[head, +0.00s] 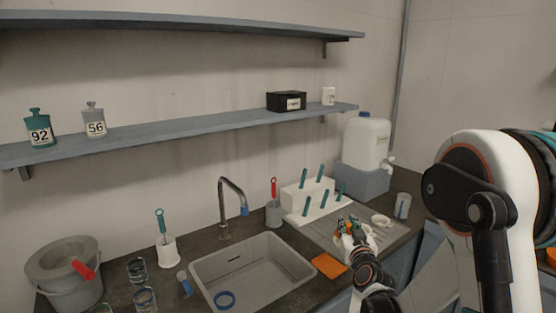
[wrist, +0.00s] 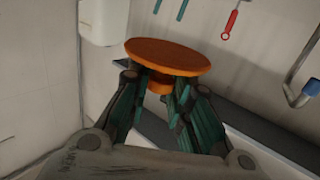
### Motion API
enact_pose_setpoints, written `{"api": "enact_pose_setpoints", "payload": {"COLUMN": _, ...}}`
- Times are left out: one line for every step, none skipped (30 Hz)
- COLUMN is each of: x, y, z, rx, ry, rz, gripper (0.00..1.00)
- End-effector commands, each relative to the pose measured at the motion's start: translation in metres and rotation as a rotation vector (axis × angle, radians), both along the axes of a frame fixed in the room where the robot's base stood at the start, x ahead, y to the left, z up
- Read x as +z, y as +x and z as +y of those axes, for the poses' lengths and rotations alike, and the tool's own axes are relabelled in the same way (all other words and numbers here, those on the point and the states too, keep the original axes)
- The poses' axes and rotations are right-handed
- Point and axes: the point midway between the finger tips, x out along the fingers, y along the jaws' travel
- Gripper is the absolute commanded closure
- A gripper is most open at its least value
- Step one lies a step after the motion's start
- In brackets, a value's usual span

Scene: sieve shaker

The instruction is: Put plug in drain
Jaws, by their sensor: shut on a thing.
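My gripper (wrist: 160,98) is shut on an orange plug (wrist: 168,57), a flat round disc with a short stub beneath it. The fingers grip it from below in the wrist view, and the disc spreads beyond the fingertips. In the head view my gripper (head: 352,234) is over the ribbed draining board, right of the sink, and the plug is hardly visible there. The grey sink (head: 257,262) is in the middle of the counter. A blue ring (head: 225,299) shows at the near end of its basin. I cannot tell whether this is the drain.
A tap (head: 228,205) arches behind the sink. An orange flat block (head: 329,265) lies at its right edge. Glasses (head: 137,268) and a grey bucket (head: 72,282) are left.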

Motion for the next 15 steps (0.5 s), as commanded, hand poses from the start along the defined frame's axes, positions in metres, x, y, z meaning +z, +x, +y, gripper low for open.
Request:
{"api": "enact_pose_setpoints", "payload": {"x": 0.004, "y": -0.003, "z": 0.001, "rx": -0.002, "ry": -0.003, "rz": -0.001, "gripper": 1.00}}
{"api": "enact_pose_setpoints", "payload": {"x": 0.006, "y": -0.004, "z": 0.002, "rx": -0.004, "ry": -0.002, "rz": 0.000, "gripper": 1.00}}
{"api": "enact_pose_setpoints", "payload": {"x": 0.008, "y": -0.006, "z": 0.003, "rx": -0.005, "ry": -0.002, "rz": 0.000, "gripper": 1.00}}
{"api": "enact_pose_setpoints", "payload": {"x": 0.010, "y": -0.008, "z": 0.004, "rx": -0.006, "ry": -0.003, "rz": 0.000, "gripper": 1.00}}
{"api": "enact_pose_setpoints", "payload": {"x": 0.011, "y": -0.009, "z": 0.004, "rx": -0.007, "ry": -0.002, "rz": 0.000, "gripper": 1.00}}
{"api": "enact_pose_setpoints", "payload": {"x": 0.014, "y": -0.011, "z": 0.005, "rx": -0.008, "ry": -0.002, "rz": 0.000, "gripper": 1.00}}
{"api": "enact_pose_setpoints", "payload": {"x": 0.015, "y": -0.012, "z": 0.006, "rx": -0.008, "ry": -0.002, "rz": 0.000, "gripper": 1.00}}
{"api": "enact_pose_setpoints", "payload": {"x": 0.017, "y": -0.014, "z": 0.006, "rx": -0.009, "ry": -0.003, "rz": 0.000, "gripper": 1.00}}
{"api": "enact_pose_setpoints", "payload": {"x": 0.019, "y": -0.015, "z": 0.007, "rx": -0.009, "ry": -0.001, "rz": 0.000, "gripper": 1.00}}
{"api": "enact_pose_setpoints", "payload": {"x": 0.021, "y": -0.017, "z": 0.008, "rx": -0.009, "ry": -0.001, "rz": 0.001, "gripper": 1.00}}
{"api": "enact_pose_setpoints", "payload": {"x": 0.023, "y": -0.018, "z": 0.009, "rx": -0.010, "ry": -0.001, "rz": 0.001, "gripper": 1.00}}
{"api": "enact_pose_setpoints", "payload": {"x": 0.024, "y": -0.019, "z": 0.009, "rx": -0.010, "ry": -0.001, "rz": 0.001, "gripper": 1.00}}
{"api": "enact_pose_setpoints", "payload": {"x": 0.025, "y": -0.020, "z": 0.010, "rx": -0.010, "ry": -0.001, "rz": 0.001, "gripper": 1.00}}
{"api": "enact_pose_setpoints", "payload": {"x": 0.027, "y": -0.022, "z": 0.011, "rx": -0.009, "ry": 0.000, "rz": 0.001, "gripper": 1.00}}
{"api": "enact_pose_setpoints", "payload": {"x": 0.029, "y": -0.023, "z": 0.012, "rx": -0.009, "ry": 0.000, "rz": 0.001, "gripper": 1.00}}
